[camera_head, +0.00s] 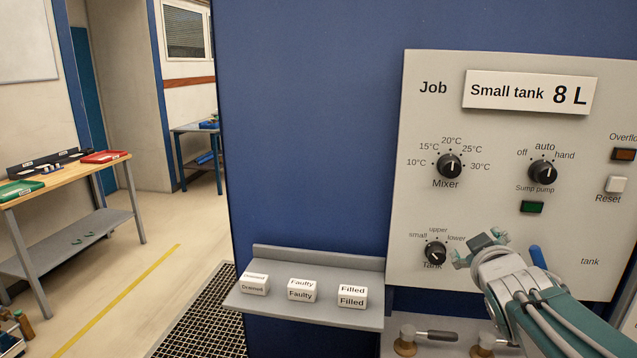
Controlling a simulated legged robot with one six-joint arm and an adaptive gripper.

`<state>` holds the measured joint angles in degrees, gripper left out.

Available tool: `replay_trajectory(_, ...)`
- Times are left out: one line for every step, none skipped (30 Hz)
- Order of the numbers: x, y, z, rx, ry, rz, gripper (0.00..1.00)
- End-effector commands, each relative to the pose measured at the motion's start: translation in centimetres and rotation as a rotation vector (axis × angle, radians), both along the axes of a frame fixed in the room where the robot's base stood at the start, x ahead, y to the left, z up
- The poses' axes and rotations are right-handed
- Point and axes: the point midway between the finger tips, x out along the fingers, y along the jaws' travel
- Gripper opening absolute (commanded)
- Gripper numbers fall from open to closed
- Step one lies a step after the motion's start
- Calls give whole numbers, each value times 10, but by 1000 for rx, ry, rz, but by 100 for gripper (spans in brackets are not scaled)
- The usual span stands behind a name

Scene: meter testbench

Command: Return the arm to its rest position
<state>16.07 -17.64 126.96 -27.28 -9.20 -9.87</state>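My arm reaches in from the lower right in the head view. My gripper (480,246) is in front of the lower part of the light grey control panel (480,205), just right of the tank knob (436,252). Its fingers look spread, with nothing seen between them. Whether a finger touches the knob or the panel, I cannot tell. My arm hides part of the panel's lower right, including some of the lettering before "tank".
A grey shelf (262,303) with several white label blocks (302,290) juts out left of the panel. Valves with handles (430,335) sit below. A mixer knob (449,165) and sump pump knob (542,172) are above.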

Motion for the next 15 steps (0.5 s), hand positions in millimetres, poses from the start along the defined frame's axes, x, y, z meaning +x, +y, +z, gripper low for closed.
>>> replay_trajectory(-15, 9, -8, 51, 47, -22, 93)
replay_trajectory(-23, 13, -15, 86, 82, -41, 93)
replay_trajectory(-36, 19, -24, 132, 129, -61, 93)
replay_trajectory(-45, 24, -32, 166, 166, -76, 93)
replay_trajectory(-55, 29, -39, 200, 201, -89, 93)
replay_trajectory(-69, 36, -50, 246, 252, -108, 93)
replay_trajectory(-80, 42, -57, 278, 290, -119, 93)
replay_trajectory(-91, 48, -66, 312, 330, -130, 93)
replay_trajectory(-106, 56, -76, 356, 385, -144, 93)
replay_trajectory(-118, 63, -84, 387, 427, -151, 93)
replay_trajectory(-130, 69, -91, 418, 468, -159, 93)
replay_trajectory(-146, 78, -101, 456, 526, -169, 93)
replay_trajectory(-157, 84, -108, 482, 566, -174, 93)
replay_trajectory(-168, 90, -115, 506, 606, -179, 93)
replay_trajectory(-182, 97, -122, 534, 652, -184, 93)
